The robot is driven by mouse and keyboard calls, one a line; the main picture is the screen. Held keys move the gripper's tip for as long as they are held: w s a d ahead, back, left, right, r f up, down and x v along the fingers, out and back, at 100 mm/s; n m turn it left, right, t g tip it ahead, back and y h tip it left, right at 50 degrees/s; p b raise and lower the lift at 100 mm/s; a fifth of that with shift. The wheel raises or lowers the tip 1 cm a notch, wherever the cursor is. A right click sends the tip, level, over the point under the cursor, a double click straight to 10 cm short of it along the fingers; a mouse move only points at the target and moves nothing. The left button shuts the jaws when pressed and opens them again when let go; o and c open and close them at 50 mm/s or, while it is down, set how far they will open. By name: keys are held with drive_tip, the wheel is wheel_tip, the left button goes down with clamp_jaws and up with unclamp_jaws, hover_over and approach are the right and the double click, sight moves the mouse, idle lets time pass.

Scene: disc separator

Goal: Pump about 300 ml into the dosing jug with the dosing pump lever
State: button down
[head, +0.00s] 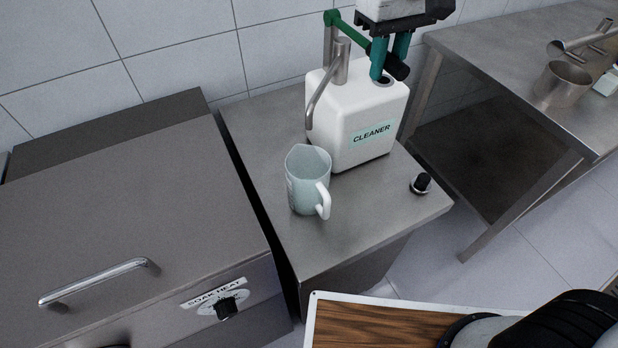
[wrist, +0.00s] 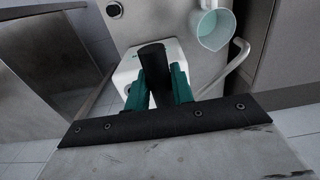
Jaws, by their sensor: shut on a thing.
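The white container labelled CLEANER (head: 350,110) stands on a steel stand and carries the dosing pump with its metal spout (head: 318,98). The green pump lever (head: 352,30) ends in a black grip, which also shows in the wrist view (wrist: 153,68). My gripper (head: 389,60) has its teal fingers shut on this black grip; in the wrist view the fingers (wrist: 157,88) lie on either side of it. The dosing jug (head: 303,178) stands upright below the spout's end, its handle toward the front right. Pale teal liquid shows inside the jug in the wrist view (wrist: 213,30); I cannot read its level.
A black knob (head: 422,183) sits at the right of the stand top (head: 265,130). A steel unit marked SOAK HEAT (head: 130,190) with a bar handle stands at left. A steel table (head: 490,45) with a metal cup (head: 562,85) stands at right.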

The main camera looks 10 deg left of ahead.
drive_tip(key=shift+s+d+f, duration=0.1)
drive_tip(key=shift+s+f, duration=0.05)
drive_tip(key=shift+f, duration=0.2)
drive_tip(key=r+g, duration=0.1)
drive_tip(key=r, duration=0.1)
drive_tip(key=r+g+h, duration=0.1)
drive_tip(key=w+r+h, duration=0.1)
drive_tip(key=r, duration=0.1)
drive_tip(key=shift+a+r+g, duration=0.3)
drive_tip(key=shift+g, duration=0.1)
drive_tip(key=r+g, duration=0.1)
drive_tip(key=w+r+h, duration=0.1)
drive_tip(key=a+r+g, duration=0.1)
drive_tip(key=r, duration=0.1)
drive_tip(key=shift+w+g+h, duration=0.25)
drive_tip(key=shift+g+h, duration=0.05)
drive_tip(key=shift+r, duration=0.3)
